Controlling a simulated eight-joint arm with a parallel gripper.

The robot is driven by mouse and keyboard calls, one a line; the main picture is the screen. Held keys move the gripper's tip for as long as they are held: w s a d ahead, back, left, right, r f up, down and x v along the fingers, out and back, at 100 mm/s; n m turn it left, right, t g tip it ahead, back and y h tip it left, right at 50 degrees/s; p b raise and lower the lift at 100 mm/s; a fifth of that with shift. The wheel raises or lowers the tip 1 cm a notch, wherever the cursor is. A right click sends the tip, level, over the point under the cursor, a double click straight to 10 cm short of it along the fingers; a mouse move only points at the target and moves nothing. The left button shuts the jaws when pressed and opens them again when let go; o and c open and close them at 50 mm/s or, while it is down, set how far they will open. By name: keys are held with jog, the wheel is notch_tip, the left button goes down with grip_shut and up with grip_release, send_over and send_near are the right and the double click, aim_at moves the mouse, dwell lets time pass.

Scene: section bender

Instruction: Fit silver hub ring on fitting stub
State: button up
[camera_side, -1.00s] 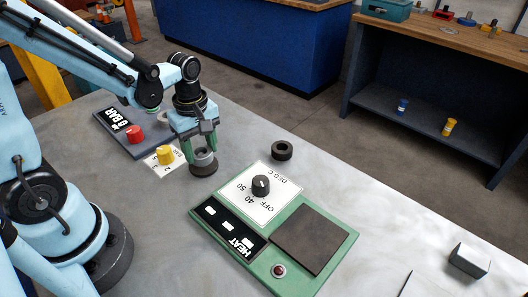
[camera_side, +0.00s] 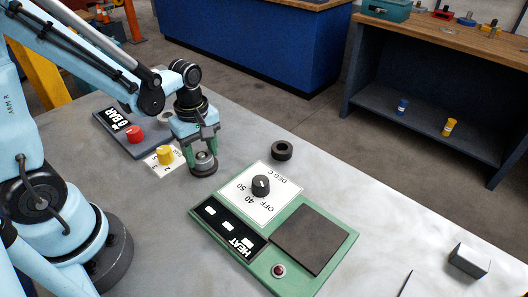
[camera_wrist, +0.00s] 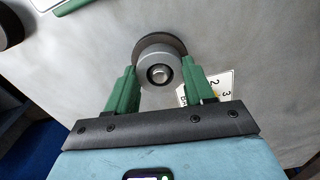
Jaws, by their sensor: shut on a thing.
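My gripper (camera_side: 203,155) points down with its green fingers on either side of the silver hub ring (camera_side: 204,156). In the wrist view my gripper (camera_wrist: 159,72) is shut on the silver hub ring (camera_wrist: 150,58). A small round metal end, which looks like the top of the fitting stub (camera_wrist: 158,74), shows inside the ring's opening. A wider dark round base (camera_side: 203,171) stands on the table directly under the ring; its rim (camera_wrist: 142,43) also shows behind the ring in the wrist view. The ring appears around the stub, low over the base; I cannot tell whether it touches the base.
A dark ring (camera_side: 282,150) lies on the table to the right. The green heater panel (camera_side: 335,218) with its dial (camera_side: 261,186) is in front of it. A pressure panel with a red knob (camera_side: 134,133) and a yellow knob (camera_side: 164,155) stand close left of my gripper.

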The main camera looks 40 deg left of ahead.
jog(key=o, duration=1.5)
jog(key=shift+c, duration=0.2)
jog(key=shift+r, duration=0.1)
jog(key=d+r+m+t, duration=0.1)
jog(key=r+m+t, duration=0.2)
jog(key=r+m, duration=0.2)
jog(key=s+d+r+m+t, duration=0.1)
jog(key=r+m+t, duration=0.3)
jog(key=m, duration=0.7)
notch_tip(320, 180, up, 2)
jog(key=shift+d+r, duration=0.25)
jog(key=shift+d, duration=0.5)
